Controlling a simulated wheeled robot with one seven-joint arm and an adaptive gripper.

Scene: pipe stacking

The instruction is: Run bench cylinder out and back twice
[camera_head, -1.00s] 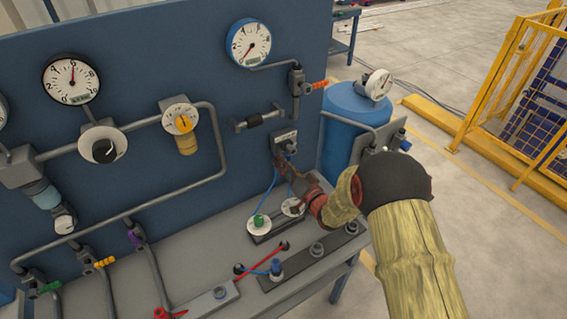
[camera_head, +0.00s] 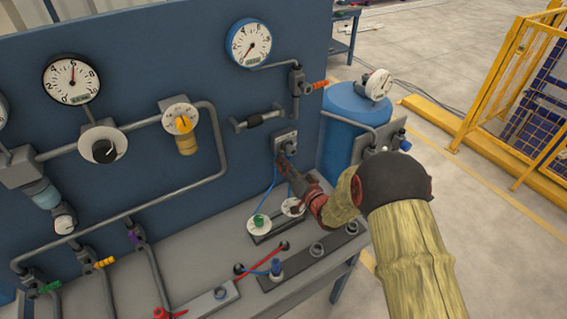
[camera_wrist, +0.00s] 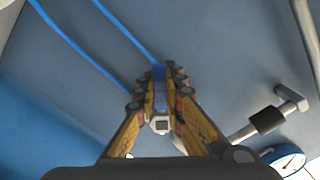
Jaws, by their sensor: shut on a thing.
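My gripper (camera_head: 287,165) reaches in from the lower right to a small valve plate (camera_head: 286,139) on the blue panel. In the wrist view, my gripper (camera_wrist: 160,80) is shut on a narrow grey-blue lever (camera_wrist: 160,97) between its yellow fingers. The fingers hide much of the lever. Two blue tubes (camera_head: 272,183) run down from the valve towards two white round fittings, one with a green knob (camera_head: 258,222). The fittings sit on a dark strip on the bench. I cannot tell for certain which bench part is the cylinder.
Gauges (camera_head: 249,42), pipes and an orange-handled regulator (camera_head: 182,123) cover the panel. A blue tank (camera_head: 349,112) stands behind my arm. A red rod (camera_head: 262,257) and dark blocks lie on the grey bench (camera_head: 205,240). Yellow fencing (camera_head: 490,85) stands at right.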

